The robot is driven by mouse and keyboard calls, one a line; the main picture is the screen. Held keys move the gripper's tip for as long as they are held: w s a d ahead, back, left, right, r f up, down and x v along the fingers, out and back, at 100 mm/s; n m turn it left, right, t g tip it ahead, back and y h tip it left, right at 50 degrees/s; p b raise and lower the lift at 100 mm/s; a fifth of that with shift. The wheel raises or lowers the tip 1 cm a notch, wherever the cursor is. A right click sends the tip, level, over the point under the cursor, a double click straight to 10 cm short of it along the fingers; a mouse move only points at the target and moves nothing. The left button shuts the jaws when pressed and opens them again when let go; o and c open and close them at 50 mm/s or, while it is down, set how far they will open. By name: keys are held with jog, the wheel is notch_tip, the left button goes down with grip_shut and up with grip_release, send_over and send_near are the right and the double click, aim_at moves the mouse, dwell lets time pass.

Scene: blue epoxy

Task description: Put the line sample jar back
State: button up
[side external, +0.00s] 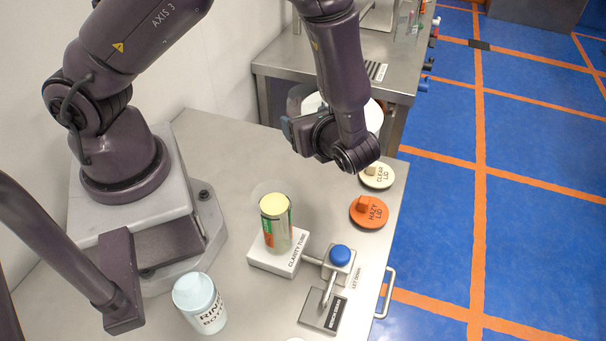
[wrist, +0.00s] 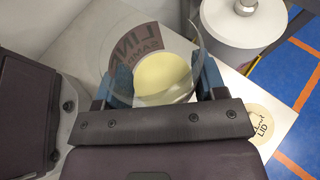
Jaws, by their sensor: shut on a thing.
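The line sample jar (wrist: 162,76) is a clear, wide jar with pale yellow contents and a dark red-on-grey label reading "LINE". It fills the middle of the wrist view, mouth open towards the camera. My gripper (wrist: 166,88) is shut on it, one blue finger on each side. In the side view my wrist is above the far edge of the steel bench, and the jar is mostly hidden behind it. A clarity tube (side external: 276,226) with yellowish contents stands upright on its white base, nearer the camera and apart from my gripper.
A clear lid (side external: 377,176) and an orange hazy lid (side external: 370,212) lie at the bench's right edge. A blue knob (side external: 340,256) and a bench drain (side external: 323,311) are near the front. A rinse bottle (side external: 200,304) stands front left. A white drum (wrist: 240,22) stands beyond the bench.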

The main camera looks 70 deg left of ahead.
send_over(304, 179)
notch_tip(304, 179, down, 7)
jog(key=shift+s, duration=0.1)
jog(key=shift+f, duration=2.5)
jog(key=shift+f, duration=0.15)
jog(key=o, duration=1.1)
jog(key=shift+c, duration=0.2)
